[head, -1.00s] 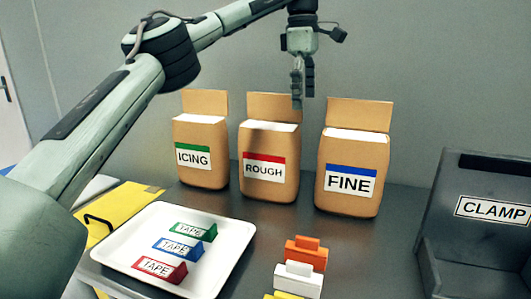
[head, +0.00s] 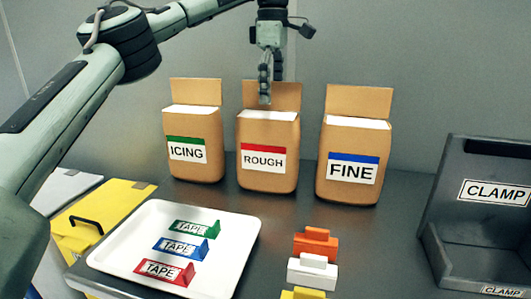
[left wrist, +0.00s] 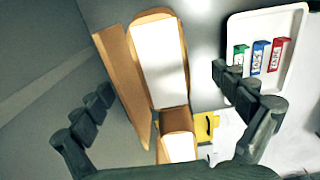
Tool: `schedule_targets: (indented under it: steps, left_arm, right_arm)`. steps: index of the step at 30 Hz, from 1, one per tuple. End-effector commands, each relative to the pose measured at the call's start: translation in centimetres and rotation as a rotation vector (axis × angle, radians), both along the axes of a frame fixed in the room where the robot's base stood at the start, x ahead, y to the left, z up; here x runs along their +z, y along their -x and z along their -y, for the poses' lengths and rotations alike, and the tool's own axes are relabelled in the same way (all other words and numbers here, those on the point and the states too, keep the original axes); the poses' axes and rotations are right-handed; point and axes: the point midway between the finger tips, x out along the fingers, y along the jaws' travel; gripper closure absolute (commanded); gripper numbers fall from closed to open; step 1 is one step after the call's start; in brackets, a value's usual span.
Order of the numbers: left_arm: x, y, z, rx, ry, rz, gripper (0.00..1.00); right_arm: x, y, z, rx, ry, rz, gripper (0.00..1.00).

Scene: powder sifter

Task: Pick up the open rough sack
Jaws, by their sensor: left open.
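The rough sack (head: 267,182), brown with a red-striped ROUGH label, stands upright on the dark counter between two other sacks. Its top flap (head: 283,94) is raised and white powder shows inside. My left gripper (head: 265,90) points down just above its top, in front of the flap in the picture. In the left wrist view the fingers of my left gripper (left wrist: 160,82) are spread and empty, with the sack's white opening (left wrist: 160,65) between them. It does not appear to touch the sack. My right gripper is not in view.
The icing sack (head: 195,171) stands close on the left, the fine sack (head: 349,190) on the right. A white tray (head: 225,260) holds green, blue and red tapes in front. Coloured clamps (head: 314,244) and a grey CLAMP bin (head: 490,225) are to the right.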

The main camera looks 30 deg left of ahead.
Motion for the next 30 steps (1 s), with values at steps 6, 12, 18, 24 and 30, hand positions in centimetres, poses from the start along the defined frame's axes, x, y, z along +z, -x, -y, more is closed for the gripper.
schedule_targets:
  steps: [6,12,18,24,30]
  left_arm:
    - [-2.9,0.3,-0.9,0.001,0.000,-0.003,0.03]
    - [-5.3,0.4,-1.0,0.002,0.000,-0.001,0.03]
    - [-5.6,0.3,-0.9,0.002,0.001,0.000,0.03]
    - [-5.6,0.3,-0.9,0.002,0.001,0.000,0.19]
    - [-5.6,0.3,-0.9,0.002,0.001,0.000,0.44]
  right_arm:
    - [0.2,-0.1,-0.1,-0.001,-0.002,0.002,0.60]
    - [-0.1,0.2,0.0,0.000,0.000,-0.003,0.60]
    - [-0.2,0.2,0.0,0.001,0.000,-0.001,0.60]
    - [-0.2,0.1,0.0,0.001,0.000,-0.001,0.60]
    - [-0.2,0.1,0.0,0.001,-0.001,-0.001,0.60]
